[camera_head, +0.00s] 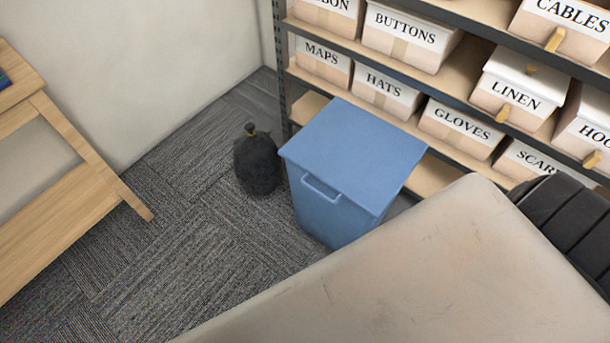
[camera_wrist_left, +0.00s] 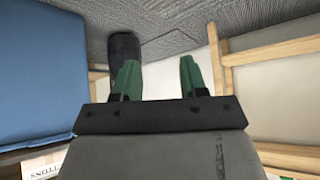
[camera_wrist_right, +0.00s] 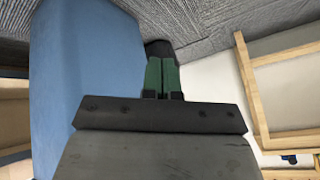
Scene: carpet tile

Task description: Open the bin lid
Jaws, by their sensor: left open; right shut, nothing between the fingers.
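The blue bin (camera_head: 335,215) stands on the carpet in front of the shelf in the head view. Its flat blue lid (camera_head: 352,145) lies shut on top, and a handle (camera_head: 322,190) shows on its front face. My left gripper (camera_wrist_left: 157,75) has green fingers spread apart with nothing between them; a blue surface of the bin (camera_wrist_left: 40,75) is at the left of that view. My right gripper (camera_wrist_right: 162,73) has its fingers together and empty; the blue bin (camera_wrist_right: 85,65) fills the left part of that view, beside the fingers. Neither gripper shows in the head view.
A black tied bag (camera_head: 257,165) stands on the carpet left of the bin. A shelf with labelled boxes (camera_head: 382,93) is behind the bin. A wooden bench (camera_head: 75,175) stands at the left.

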